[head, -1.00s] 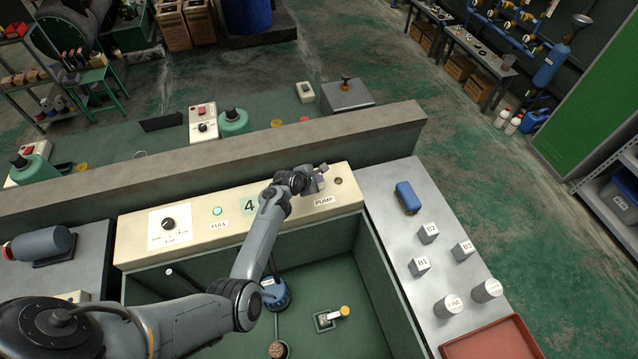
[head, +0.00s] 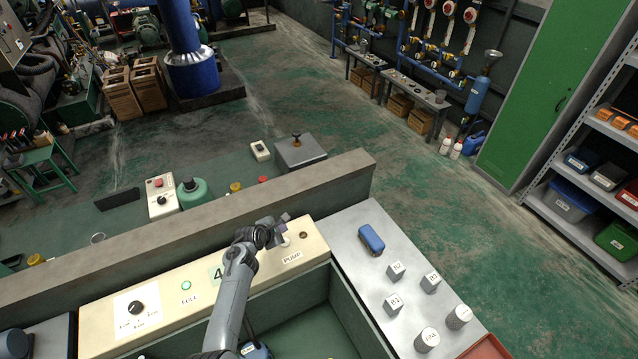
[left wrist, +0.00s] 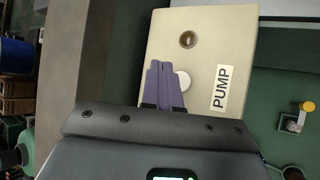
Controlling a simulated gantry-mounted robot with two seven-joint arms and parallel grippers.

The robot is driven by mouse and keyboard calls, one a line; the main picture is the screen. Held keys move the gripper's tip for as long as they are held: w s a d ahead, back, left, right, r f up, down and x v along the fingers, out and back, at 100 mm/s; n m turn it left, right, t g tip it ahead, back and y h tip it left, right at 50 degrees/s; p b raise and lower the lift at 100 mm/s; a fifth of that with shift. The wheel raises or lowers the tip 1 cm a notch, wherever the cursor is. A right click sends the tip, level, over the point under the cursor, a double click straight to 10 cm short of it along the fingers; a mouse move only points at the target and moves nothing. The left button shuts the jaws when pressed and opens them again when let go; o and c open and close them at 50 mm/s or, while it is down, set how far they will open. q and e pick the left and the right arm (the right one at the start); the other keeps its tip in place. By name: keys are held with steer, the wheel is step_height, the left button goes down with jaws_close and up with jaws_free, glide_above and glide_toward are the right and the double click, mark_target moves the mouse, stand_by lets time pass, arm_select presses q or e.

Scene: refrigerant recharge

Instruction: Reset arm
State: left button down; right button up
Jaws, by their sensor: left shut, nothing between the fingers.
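My left arm reaches over the cream control panel (head: 135,310) in the head view. My left gripper (head: 282,220) is at the panel's right end, beside the PUMP label (head: 292,257). In the left wrist view its purple fingers (left wrist: 164,72) are shut together with nothing between them. A pale round button (left wrist: 183,81) shows partly behind the fingers, and I cannot tell whether they touch it. A dark round fitting (left wrist: 188,39) sits further along the panel. The lit green FULL lamp (head: 186,286) and a black dial (head: 137,308) are further left. My right gripper is not in view.
A grey wall ledge (head: 190,228) runs behind the panel. To the right, a metal side table (head: 345,240) holds a blue case (head: 371,240), labelled blocks (head: 393,305) and round weights (head: 427,339). The green recess (head: 290,320) lies in front.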

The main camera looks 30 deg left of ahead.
arm_select(q)
steer(key=s+r+m+g+y+p, duration=0.15)
steer(key=s+r+m+p, duration=0.4)
steer(key=s+m, duration=0.65)
steer(key=s+d+r+m+g+p, duration=0.1)
steer(key=s+d+r+m, duration=0.4)
steer(key=s, duration=0.3)
steer(key=s+d+r+m+g+h+p, duration=0.1)
steer(key=s+d+r+m, duration=0.4)
steer(key=s+d+m, duration=0.1)
steer(key=s+d+r+m+g+h+p, duration=0.1)
steer(key=s+d+r+m, duration=0.4)
steer(key=s, duration=0.6)
steer(key=d+m+g+p, duration=0.1)
steer(key=d, duration=0.1)
steer(key=shift+d+r, duration=0.25)
steer(key=shift+d, duration=0.15)
